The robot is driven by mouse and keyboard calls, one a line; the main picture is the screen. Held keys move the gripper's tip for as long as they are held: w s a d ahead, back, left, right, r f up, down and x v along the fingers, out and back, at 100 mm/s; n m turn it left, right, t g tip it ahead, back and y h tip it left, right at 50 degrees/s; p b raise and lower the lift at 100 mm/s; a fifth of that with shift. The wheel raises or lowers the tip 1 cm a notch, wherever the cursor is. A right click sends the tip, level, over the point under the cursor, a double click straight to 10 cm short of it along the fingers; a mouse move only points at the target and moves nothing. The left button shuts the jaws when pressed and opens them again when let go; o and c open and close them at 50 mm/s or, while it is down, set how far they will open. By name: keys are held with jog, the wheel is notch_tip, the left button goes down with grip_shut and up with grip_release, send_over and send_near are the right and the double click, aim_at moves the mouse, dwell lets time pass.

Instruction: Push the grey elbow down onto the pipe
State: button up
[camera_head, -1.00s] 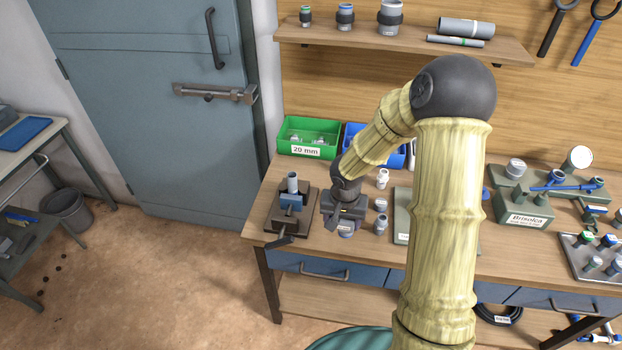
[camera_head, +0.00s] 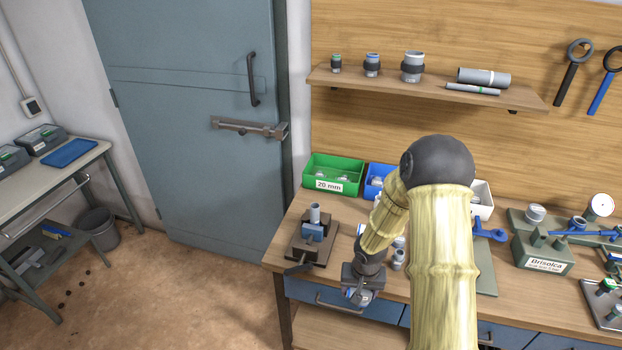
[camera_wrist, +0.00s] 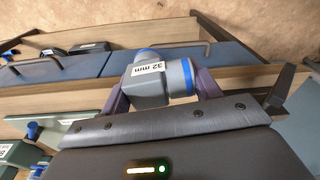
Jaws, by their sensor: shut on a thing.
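The grey elbow (camera_wrist: 160,80) has blue rings at its ends and a "32 mm" label. In the wrist view it sits between the two fingers of my gripper (camera_wrist: 155,92), which is shut on it. In the head view my gripper (camera_head: 359,296) is at the bench's front edge, in front of the drawers, with the elbow small and partly hidden below it. My gripper is right of the vise and nearer the camera, apart from the pipe.
A green "20 mm" bin (camera_head: 334,174) and a blue bin (camera_head: 377,182) stand behind the vise. The vise handle (camera_head: 298,268) sticks out at the front. Open floor lies left of the bench.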

jog(key=shift+n, duration=0.9)
jog(key=f, duration=0.5)
jog(key=shift+s+d+f, duration=0.15)
jog(key=shift+d+f, duration=0.2)
